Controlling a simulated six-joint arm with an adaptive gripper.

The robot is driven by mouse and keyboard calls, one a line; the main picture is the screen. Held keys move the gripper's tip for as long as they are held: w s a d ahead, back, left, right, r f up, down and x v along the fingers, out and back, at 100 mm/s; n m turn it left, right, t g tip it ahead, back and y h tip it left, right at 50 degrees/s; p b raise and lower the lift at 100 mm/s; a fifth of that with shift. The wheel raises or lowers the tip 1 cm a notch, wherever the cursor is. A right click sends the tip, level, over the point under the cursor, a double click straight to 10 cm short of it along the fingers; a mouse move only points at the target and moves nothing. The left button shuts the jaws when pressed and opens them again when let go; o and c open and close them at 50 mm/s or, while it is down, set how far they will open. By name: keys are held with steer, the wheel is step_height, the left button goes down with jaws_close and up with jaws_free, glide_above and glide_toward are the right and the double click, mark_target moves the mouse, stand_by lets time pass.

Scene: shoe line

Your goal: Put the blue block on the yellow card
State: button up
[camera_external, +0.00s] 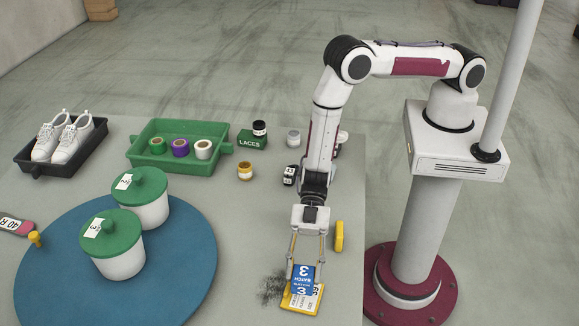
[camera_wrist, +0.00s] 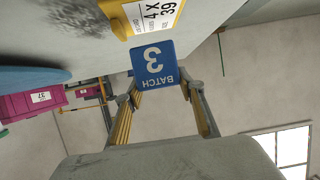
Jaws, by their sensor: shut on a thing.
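The blue block (camera_external: 303,273), marked BATCH 3, is between the fingers of my gripper (camera_external: 305,268), which is shut on it. In the external view it overlaps the far part of the yellow card (camera_external: 300,300), which lies on the table near its front right. In the wrist view the blue block (camera_wrist: 153,62) shows its label upside down, and the yellow card (camera_wrist: 165,18) with a white label is right beside it at the top. I cannot tell whether the block touches the card. The block hides part of the card.
A dark smudge (camera_external: 270,290) marks the table left of the card. A yellow object (camera_external: 339,236) stands to the right of my gripper. A blue round mat (camera_external: 180,270) with two green-lidded tubs lies to the left. A green tray (camera_external: 140,154) of rolls stands farther back.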

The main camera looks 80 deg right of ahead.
mark_target(304, 278)
steer(key=shift+f, duration=1.8)
steer(key=shift+f, duration=0.1)
steer(key=o, duration=1.2)
steer(key=shift+d, duration=0.1)
steer(key=v, duration=1.2)
